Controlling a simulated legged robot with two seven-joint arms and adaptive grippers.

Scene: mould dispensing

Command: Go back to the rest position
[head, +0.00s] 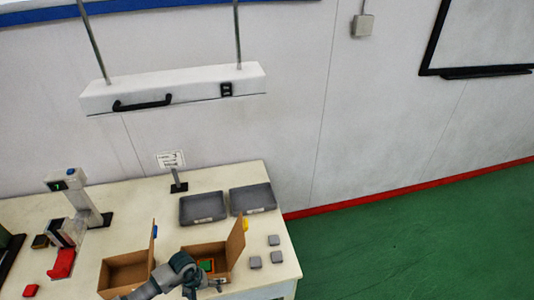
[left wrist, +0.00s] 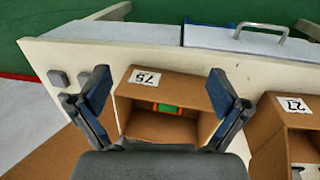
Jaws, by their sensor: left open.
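My left gripper (head: 200,284) is at the bottom of the head view, over the near side of an open cardboard box (head: 222,249). In the left wrist view my left gripper (left wrist: 159,78) has its two fingers spread wide, with nothing between the pads. The box, labelled 75, shows beyond and between the fingers (left wrist: 190,85). A green and orange-red item (head: 207,265) lies inside this box; it also shows in the left wrist view (left wrist: 167,108). My arm hides part of the box. My right gripper is in neither view.
A second cardboard box (head: 125,272) stands to the left on the white table (head: 150,205). Two grey trays (head: 203,208) lie behind. Several small grey blocks (head: 273,240) sit at the right. A display post (head: 85,200) and red objects (head: 62,263) are at the left.

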